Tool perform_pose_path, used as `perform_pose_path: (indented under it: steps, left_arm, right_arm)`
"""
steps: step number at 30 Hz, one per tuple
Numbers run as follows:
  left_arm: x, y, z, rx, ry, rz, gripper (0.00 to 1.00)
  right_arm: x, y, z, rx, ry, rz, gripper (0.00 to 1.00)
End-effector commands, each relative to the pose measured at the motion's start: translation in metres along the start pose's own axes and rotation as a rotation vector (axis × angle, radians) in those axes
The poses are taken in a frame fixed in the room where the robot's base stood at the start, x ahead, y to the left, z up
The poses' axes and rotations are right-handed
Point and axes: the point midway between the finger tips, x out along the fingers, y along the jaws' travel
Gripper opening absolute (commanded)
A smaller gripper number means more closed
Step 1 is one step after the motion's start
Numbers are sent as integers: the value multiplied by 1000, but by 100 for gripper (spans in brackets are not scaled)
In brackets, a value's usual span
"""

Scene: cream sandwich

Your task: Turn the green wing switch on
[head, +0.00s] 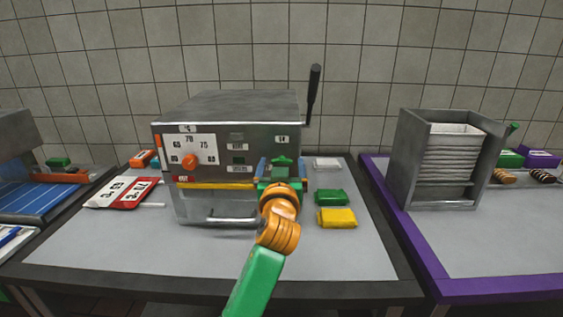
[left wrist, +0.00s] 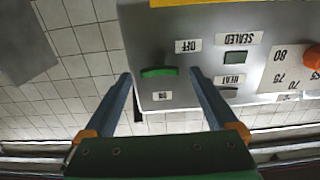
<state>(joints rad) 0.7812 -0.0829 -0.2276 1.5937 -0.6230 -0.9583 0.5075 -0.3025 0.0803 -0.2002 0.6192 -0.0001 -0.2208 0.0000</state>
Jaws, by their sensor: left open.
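The green wing switch (left wrist: 159,72) is on the front panel of the grey machine (head: 230,104). In the left wrist view its wing lies nearly level, between an OFF label (left wrist: 188,46) and a smaller label (left wrist: 162,96). My left gripper (head: 281,161) is at the right part of the machine's front, open and empty. In the left wrist view its two blue fingertips (left wrist: 160,73) stand on either side of the switch, with a gap on each side. In the head view I cannot tell the switch from my gripper's green parts. My right gripper is not in view.
An orange dial (head: 190,161) is on the panel's left, and a black lever (head: 313,94) rises at the machine's right. Green (head: 331,197) and yellow (head: 337,218) packets lie to the right. Red and white packets (head: 137,191) lie left. The front of the table is clear.

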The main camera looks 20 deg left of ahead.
Motion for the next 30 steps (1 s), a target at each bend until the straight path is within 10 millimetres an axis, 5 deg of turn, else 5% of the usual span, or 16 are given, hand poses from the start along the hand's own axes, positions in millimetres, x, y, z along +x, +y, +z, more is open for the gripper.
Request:
perform_pose_path:
  steps: [7,17,30]
  left_arm:
    - [2,0,0,-1,0,0,92]
    - [1,0,1,0,-1,0,7]
    - [1,1,-2,132,-2,1,7]
  right_arm:
    - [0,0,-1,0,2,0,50]
    - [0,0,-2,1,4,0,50]
    - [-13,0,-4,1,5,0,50]
